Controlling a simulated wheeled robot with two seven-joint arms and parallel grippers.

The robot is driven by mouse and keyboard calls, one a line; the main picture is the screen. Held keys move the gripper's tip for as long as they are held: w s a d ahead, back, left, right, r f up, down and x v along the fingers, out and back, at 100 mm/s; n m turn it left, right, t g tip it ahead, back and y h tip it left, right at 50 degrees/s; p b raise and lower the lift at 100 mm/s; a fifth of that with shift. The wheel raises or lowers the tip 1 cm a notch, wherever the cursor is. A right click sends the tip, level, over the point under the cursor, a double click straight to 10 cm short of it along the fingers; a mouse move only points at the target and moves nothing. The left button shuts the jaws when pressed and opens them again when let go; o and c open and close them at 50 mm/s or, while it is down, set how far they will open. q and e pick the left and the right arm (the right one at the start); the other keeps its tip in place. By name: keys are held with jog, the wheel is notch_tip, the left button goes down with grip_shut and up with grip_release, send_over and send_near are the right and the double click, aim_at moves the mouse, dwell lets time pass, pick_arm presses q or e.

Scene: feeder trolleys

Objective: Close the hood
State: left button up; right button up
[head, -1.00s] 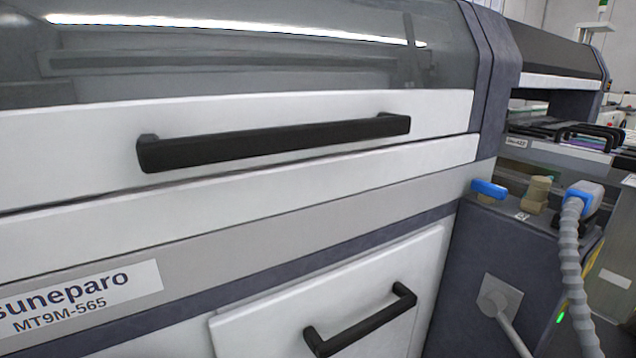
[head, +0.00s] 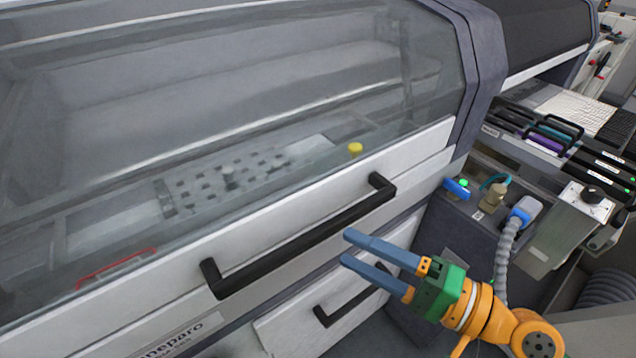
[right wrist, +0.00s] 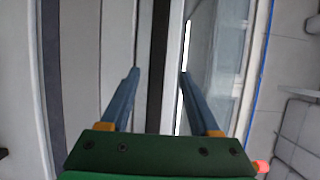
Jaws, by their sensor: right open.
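The hood (head: 290,80) is a large transparent cover with a white lower strip, and it looks down, its strip lying along the white panel below. A long black handle (head: 300,240) is fixed on that strip. My right gripper (head: 346,248) is open and empty, its two blue fingers pointing left toward the handle, just right of and below the bar. In the right wrist view the black handle (right wrist: 159,50) runs between the open fingers of the right gripper (right wrist: 158,74); I cannot tell whether they touch it. My left gripper is not in view.
A lower door handle (head: 345,305) is partly hidden behind my right gripper. A dark box with a blue plug (head: 457,188) and a grey corrugated hose (head: 505,250) stands to the right. Another machine with a keyboard (head: 575,108) is beyond it.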

aim_at(324, 237)
jog(key=p+x, duration=0.4)
jog(key=x, duration=0.2)
jog(key=shift+w+a, duration=0.25)
jog(key=shift+a, duration=0.05)
jog(key=shift+a+f, duration=0.15)
jog(key=shift+f, duration=0.1)
grip_shut()
dwell(0.8)
